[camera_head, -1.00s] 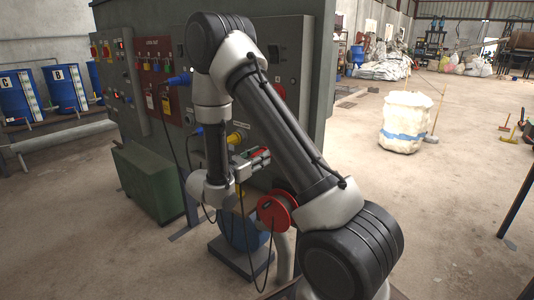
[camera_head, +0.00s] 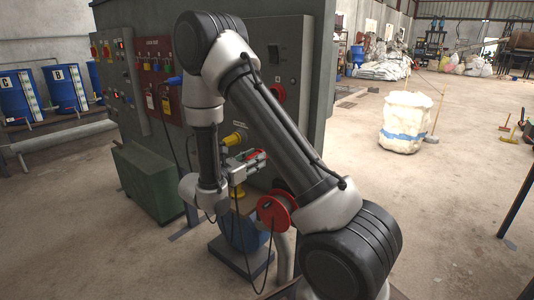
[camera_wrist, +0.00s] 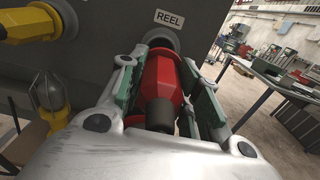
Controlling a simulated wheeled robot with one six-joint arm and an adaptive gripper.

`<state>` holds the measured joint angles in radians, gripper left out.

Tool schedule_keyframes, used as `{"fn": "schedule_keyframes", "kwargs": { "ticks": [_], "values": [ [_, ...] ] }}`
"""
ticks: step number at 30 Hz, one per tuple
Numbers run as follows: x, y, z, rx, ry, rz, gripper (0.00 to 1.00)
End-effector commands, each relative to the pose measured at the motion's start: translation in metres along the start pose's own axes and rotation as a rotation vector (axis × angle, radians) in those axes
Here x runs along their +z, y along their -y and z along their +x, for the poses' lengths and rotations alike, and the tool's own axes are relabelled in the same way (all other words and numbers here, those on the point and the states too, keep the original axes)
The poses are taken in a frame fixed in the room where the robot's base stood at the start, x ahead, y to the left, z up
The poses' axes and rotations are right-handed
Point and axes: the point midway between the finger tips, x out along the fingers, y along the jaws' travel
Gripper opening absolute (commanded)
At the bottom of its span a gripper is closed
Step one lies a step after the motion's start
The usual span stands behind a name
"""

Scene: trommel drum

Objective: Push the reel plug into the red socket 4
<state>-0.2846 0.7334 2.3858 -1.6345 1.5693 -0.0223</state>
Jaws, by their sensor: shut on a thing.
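My gripper (camera_wrist: 168,92) is shut on the red reel plug (camera_wrist: 161,78) in the wrist view. The plug's dark rear end points back toward the camera. Its front faces a round grey fitting (camera_wrist: 160,42) under a label reading REEL; I cannot tell whether it is seated in it. In the head view my gripper (camera_head: 246,165) is beside the grey cabinet, partly behind my arm. The red cable reel (camera_head: 276,208) stands below it with a dark cable hanging.
A yellow plug (camera_wrist: 30,24) and a caged lamp (camera_wrist: 49,95) are left of the gripper. The grey cabinet (camera_head: 295,45) carries a red lockout board (camera_head: 160,78). A green box (camera_head: 148,178) stands at its foot. Open floor lies right, around a white sack (camera_head: 404,122).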

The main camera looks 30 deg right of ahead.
Motion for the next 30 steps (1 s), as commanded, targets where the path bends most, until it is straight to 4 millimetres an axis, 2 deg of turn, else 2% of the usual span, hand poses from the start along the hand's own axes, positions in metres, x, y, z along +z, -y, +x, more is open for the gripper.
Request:
{"fn": "schedule_keyframes", "kwargs": {
  "ticks": [18,30],
  "values": [
    [0.0,0.0,-0.041,0.001,0.001,0.0,0.0],
    [0.0,0.0,-0.044,-0.001,0.0,0.0,0.0]
  ]
}}
